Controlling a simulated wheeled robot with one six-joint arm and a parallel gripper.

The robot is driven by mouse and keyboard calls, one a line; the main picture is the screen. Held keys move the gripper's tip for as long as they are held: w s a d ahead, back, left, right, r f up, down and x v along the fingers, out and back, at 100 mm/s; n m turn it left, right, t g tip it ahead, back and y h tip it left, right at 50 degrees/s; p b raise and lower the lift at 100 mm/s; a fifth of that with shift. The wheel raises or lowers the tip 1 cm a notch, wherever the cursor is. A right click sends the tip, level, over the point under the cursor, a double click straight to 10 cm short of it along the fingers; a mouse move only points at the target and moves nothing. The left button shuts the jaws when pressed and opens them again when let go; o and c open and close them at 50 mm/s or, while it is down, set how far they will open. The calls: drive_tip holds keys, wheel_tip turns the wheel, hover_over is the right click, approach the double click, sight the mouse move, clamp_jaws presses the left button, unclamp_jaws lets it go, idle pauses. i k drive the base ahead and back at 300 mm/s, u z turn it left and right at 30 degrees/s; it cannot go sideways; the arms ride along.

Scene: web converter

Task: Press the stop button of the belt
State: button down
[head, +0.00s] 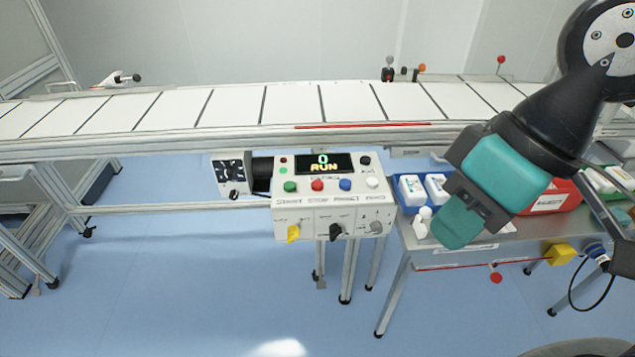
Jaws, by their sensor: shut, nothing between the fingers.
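The belt's control box (330,203) hangs below the front rail of the belt (290,104). Its display (323,163) reads "0" and "RUN". Under the display is a row of buttons: green (290,187), red (317,184), blue (345,184) and white (372,182). The labels are too small to read; red looks like the stop button. My gripper (455,228) is shut and empty, with teal pads, right of the box and apart from the buttons. It points down and left, and hides part of the side table.
A yellow knob (293,233) and a black knob (335,231) stick out below the buttons. A metal side table (450,256) at right holds a blue tray (408,203) of white bottles and a red bin (560,199). Space in front of the box looks clear.

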sight(316, 185)
drive_tip(key=k, duration=1.35)
drive_tip(key=u, duration=0.6)
drive_tip(key=i, duration=1.65)
drive_tip(key=z, duration=0.6)
